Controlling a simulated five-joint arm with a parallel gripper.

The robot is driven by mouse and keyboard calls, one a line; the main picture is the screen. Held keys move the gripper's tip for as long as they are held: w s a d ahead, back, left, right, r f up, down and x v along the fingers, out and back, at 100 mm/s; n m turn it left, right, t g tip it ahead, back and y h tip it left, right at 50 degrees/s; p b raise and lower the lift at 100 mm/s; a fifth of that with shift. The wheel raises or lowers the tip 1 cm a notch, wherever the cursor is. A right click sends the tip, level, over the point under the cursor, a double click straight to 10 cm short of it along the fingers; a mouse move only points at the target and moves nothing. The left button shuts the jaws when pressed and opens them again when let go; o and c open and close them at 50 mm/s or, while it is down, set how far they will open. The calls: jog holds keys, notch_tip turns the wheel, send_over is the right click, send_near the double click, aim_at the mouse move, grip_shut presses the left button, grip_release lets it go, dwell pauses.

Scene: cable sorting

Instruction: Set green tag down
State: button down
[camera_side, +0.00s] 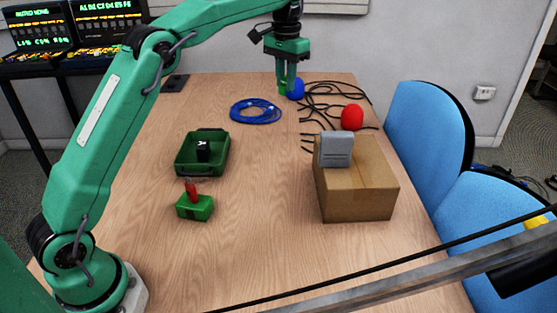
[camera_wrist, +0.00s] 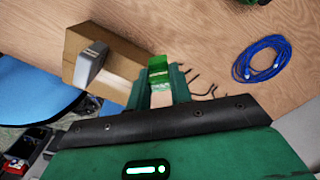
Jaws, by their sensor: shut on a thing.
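My gripper (camera_side: 287,88) hangs at the far end of the table, pointing down beside the blue ball (camera_side: 296,89). It is shut on the green tag (camera_wrist: 158,66), which shows between the fingertips in the wrist view. In the side view the tag is hard to tell from the green fingers. I cannot tell whether the tag touches the table. Black cables (camera_side: 322,102) lie loose just right of my gripper; in the wrist view my gripper mostly hides them.
A blue coiled cable (camera_side: 256,111) lies left of my gripper. A red ball (camera_side: 352,117) and a cardboard box (camera_side: 357,185) bearing a grey device (camera_side: 336,149) are at right. A green tray (camera_side: 190,170) and small green block (camera_side: 195,208) stand at left. The table's middle is clear.

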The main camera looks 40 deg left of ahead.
notch_tip(320, 180, down, 26)
jog(key=shift+f, duration=0.25)
dwell(1.1)
jog(key=shift+f, duration=0.1)
jog(key=c, duration=1.3)
grip_release()
jog(key=shift+o, duration=0.2)
notch_tip(320, 180, up, 12)
